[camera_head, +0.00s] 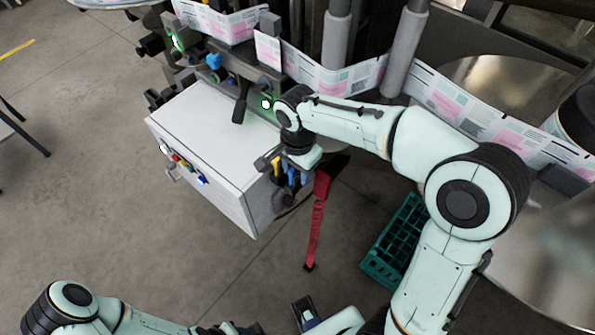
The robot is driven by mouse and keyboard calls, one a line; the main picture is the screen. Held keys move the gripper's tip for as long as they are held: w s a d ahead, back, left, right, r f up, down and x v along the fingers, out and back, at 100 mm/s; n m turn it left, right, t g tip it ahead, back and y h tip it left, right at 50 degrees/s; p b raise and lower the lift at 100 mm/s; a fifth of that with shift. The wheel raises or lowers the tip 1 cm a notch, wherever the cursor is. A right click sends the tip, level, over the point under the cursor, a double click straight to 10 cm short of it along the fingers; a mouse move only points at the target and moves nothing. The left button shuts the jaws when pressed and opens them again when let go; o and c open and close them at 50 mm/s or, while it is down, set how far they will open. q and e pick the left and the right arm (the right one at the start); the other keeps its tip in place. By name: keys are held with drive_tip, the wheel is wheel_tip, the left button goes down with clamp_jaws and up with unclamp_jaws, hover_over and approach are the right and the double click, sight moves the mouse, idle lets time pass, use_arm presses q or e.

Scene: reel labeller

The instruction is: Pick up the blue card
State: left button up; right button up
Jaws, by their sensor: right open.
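My right gripper (292,181) is at the right end of the white cabinet, pointing down, open. A narrow blue piece that looks like the blue card (293,176) shows right at its fingers, with a second blue patch beside it. The gripper partly covers them, and I cannot tell whether the fingers touch or surround the card. A yellow piece (276,165) is just left of the fingers.
The white cabinet (215,125) has coloured parts on its front. Behind it stands the labelling machine with a printed label web (335,77) over rollers. A green crate (385,265) is on the floor.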

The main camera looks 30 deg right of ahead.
clamp_jaws()
